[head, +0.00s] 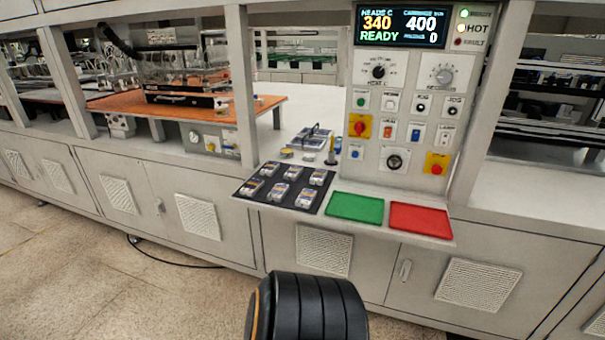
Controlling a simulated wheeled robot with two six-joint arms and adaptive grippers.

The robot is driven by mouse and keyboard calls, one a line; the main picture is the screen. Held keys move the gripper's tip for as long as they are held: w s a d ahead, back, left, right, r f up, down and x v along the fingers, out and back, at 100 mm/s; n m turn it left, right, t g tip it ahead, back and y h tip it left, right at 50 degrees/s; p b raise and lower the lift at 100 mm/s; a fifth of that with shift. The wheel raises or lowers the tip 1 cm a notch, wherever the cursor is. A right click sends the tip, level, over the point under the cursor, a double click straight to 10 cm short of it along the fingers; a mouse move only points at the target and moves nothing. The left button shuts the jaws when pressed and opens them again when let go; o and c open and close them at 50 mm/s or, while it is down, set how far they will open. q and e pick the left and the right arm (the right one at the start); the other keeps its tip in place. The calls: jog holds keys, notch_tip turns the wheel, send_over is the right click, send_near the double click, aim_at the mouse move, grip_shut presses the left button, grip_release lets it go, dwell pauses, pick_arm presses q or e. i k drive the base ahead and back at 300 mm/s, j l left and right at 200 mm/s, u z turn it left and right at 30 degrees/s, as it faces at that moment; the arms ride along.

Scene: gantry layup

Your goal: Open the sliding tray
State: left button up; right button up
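I cannot tell for certain which part is the sliding tray. A grey shelf (325,222) juts out below the control panel (408,110). On it lie a black mat (254,188) with several small parts, a green pad (355,208) and a red pad (420,220). Behind the mat, in the bay, lies a dark flat item (311,136) with a handle-like bar; its details are too small to tell. Neither of my grippers is in view.
An orange worktop (170,103) with machinery on it stands in the left bay. Grey cabinet doors (132,194) run below the counter. The panel has knobs, buttons and a display (404,25) reading READY. The tiled floor (75,285) at left is clear except for a black cable (175,263).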

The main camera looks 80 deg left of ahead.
aim_at(197, 101)
jog(key=u, duration=2.9)
